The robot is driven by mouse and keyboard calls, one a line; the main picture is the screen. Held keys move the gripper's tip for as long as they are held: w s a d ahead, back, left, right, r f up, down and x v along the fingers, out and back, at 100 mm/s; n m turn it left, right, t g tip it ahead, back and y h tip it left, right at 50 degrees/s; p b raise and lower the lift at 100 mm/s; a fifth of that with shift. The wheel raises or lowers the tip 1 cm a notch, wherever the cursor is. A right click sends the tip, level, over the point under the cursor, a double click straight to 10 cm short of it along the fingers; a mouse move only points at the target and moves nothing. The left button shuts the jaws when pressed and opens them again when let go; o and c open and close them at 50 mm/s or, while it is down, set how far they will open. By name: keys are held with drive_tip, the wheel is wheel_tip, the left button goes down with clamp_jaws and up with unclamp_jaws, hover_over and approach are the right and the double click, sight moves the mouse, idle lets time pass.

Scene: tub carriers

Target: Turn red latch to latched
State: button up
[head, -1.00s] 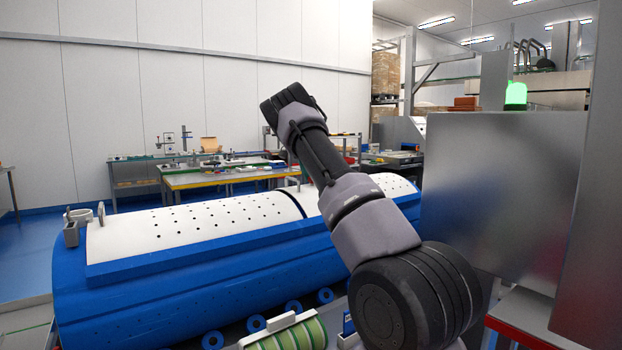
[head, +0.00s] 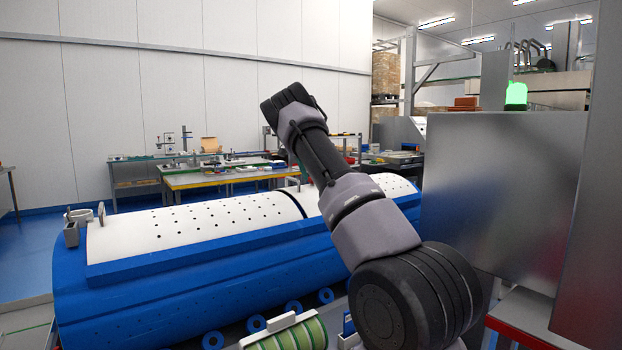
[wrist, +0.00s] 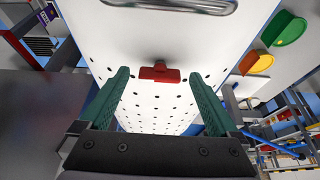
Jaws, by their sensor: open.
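The red latch (wrist: 160,73) is a small red block with a darker knob, on the white perforated panel (wrist: 165,27) in the wrist view. It lies crosswise in the picture. My gripper (wrist: 163,80) has green fingers spread apart, one to each side of the latch, with nothing between them. The fingertips look close to the latch's level, but I cannot tell the gap in depth. In the head view my arm is raised over the blue and white drum-shaped carrier (head: 170,285). The gripper and the latch cannot be made out there.
A metal handle recess (wrist: 180,5) is above the latch. Yellow and green round parts (wrist: 282,29) are at the right in the wrist view. A large grey metal cabinet (head: 500,190) stands right of my arm. Workbenches (head: 220,178) stand behind the carrier.

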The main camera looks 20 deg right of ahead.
drive_tip(key=v, duration=1)
drive_tip(key=s+r+n+t+y, duration=0.2)
drive_tip(key=s+r+y, duration=0.1)
drive_tip(key=s+r, duration=0.65)
drive_tip(key=s+a+r+n+t+y, duration=0.1)
drive_tip(key=s+a, duration=0.1)
drive_tip(key=s, duration=0.5)
drive_tip(key=s+a+r+n+y, duration=0.1)
drive_tip(key=s+a+n, duration=0.15)
drive_tip(key=s, duration=0.35)
drive_tip(key=s+a+f+n+t, duration=0.1)
drive_tip(key=s+a+f+n, duration=0.1)
drive_tip(key=s, duration=0.6)
drive_tip(key=s+a+f+n+t+y, duration=0.1)
drive_tip(key=s+a+f+n, duration=0.1)
drive_tip(key=s+a+f, duration=0.2)
drive_tip(key=s+a+f+n+t, duration=0.1)
drive_tip(key=s+a+f+n, duration=0.1)
drive_tip(key=s+a, duration=0.6)
drive_tip(key=s+f, duration=0.1)
drive_tip(key=s, duration=0.5)
drive_tip(key=shift+s, duration=0.25)
drive_tip(key=shift+a+f, duration=0.1)
drive_tip(key=shift+a, duration=0.05)
